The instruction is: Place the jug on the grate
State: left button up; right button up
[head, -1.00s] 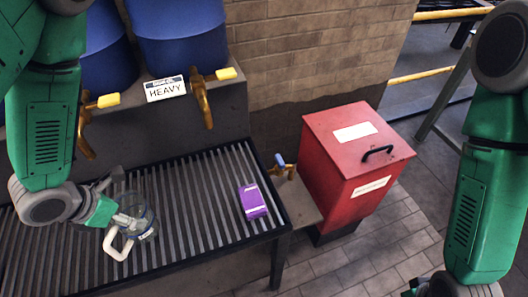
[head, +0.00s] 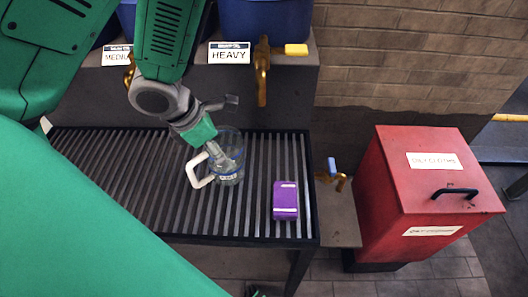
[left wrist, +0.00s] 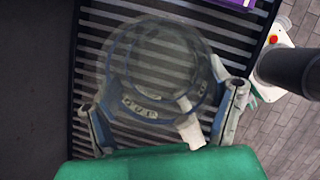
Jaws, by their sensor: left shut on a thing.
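The jug is clear glass with a white handle. In the head view the jug (head: 232,168) is upright at the grate (head: 100,160), a dark slatted rack. My left gripper (head: 222,160) is shut on the jug from the upper left. In the left wrist view the jug (left wrist: 155,65) is seen from above, with the fingers of my left gripper (left wrist: 165,115) on either side of it and slats behind. I cannot tell whether its base touches the slats. My right gripper is not in view.
A purple box (head: 286,200) lies on the grate right of the jug. Blue drums with brass taps (head: 262,70) and a HEAVY label (head: 229,53) stand behind. A red bin (head: 400,190) stands at the right. The grate's left part is clear.

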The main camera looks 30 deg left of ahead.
aim_at(235, 142)
pick_arm(q)
jog(key=w+d, duration=0.1)
jog(key=w+p, duration=0.1)
jog(key=shift+w+d+r, duration=0.2)
jog(key=shift+w+d, duration=0.2)
jog(key=w+d+f, duration=0.1)
jog(key=w, duration=0.1)
jog(key=w+d+f, duration=0.1)
jog(key=w, duration=0.1)
jog(key=w+d+f+p, duration=0.1)
jog(key=w+f, duration=0.1)
jog(key=w, duration=0.1)
jog(key=shift+d+f, duration=0.1)
jog(key=shift+d, duration=0.1)
jog(key=shift+s+a, duration=0.35)
jog(key=shift+a, duration=0.45)
jog(key=o, duration=1.3)
jog(key=shift+a+f, duration=0.15)
jog(key=shift+a, duration=0.1)
jog(key=o, duration=0.5)
jog(key=shift+d, duration=0.55)
jog(key=p+v, duration=0.2)
jog(key=v, duration=1)
jog(key=shift+a, duration=0.25)
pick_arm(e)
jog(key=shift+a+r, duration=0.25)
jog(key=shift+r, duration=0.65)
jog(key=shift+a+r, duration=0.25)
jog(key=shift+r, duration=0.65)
